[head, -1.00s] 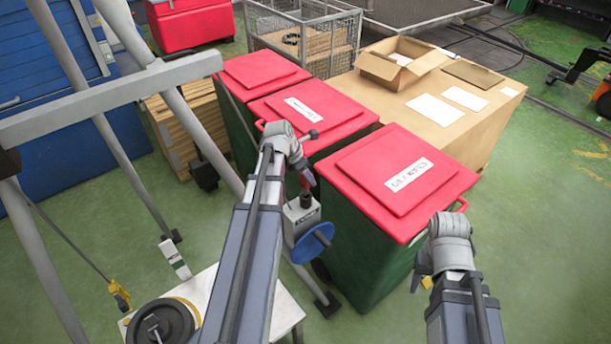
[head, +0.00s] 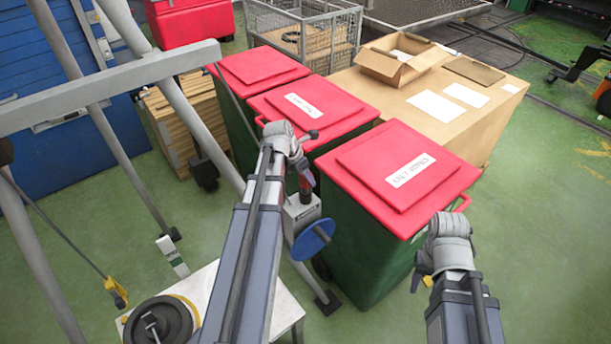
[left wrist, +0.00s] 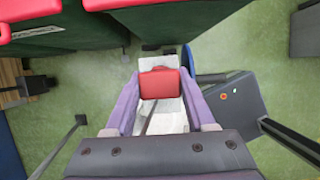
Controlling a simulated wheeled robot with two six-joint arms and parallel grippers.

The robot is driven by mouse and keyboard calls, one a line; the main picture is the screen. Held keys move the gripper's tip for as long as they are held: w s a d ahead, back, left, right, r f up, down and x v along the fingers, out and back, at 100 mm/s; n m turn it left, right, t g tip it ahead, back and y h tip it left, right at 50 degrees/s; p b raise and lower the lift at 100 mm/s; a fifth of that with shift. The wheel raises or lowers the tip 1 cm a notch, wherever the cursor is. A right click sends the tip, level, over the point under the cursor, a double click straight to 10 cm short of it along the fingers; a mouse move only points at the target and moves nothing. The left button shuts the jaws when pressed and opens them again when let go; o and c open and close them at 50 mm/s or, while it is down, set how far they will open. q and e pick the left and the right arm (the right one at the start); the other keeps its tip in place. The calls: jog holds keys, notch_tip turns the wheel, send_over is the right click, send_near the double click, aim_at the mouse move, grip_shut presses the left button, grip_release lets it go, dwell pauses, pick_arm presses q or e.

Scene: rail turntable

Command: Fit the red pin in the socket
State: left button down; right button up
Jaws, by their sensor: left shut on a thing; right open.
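My left gripper (head: 306,183) is shut on the red pin (left wrist: 160,83), whose red block sits between the two purple fingers in the left wrist view. In the head view the gripper is just above a pale grey box (head: 300,214) on a stand, with a blue disc (head: 314,240) at its side. The pin's lower end is close over the box top, and I cannot tell whether it touches or enters the socket, which is hidden. My right gripper (head: 421,281) is open and empty, low in front of the nearest bin.
Red-lidded green bins (head: 410,176) stand close behind and right of the grey box. A white table (head: 205,285) with a black wheel-like disc (head: 160,322) is at lower left. Grey frame bars (head: 110,88) cross the left side. Green floor is open at the right.

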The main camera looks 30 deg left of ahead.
pick_arm(q)
jog(key=shift+f+b, duration=1.2)
jog(key=shift+f, duration=0.1)
jog(key=shift+c, duration=0.8)
grip_release()
jog(key=p+v, duration=0.7)
jog(key=v, duration=0.1)
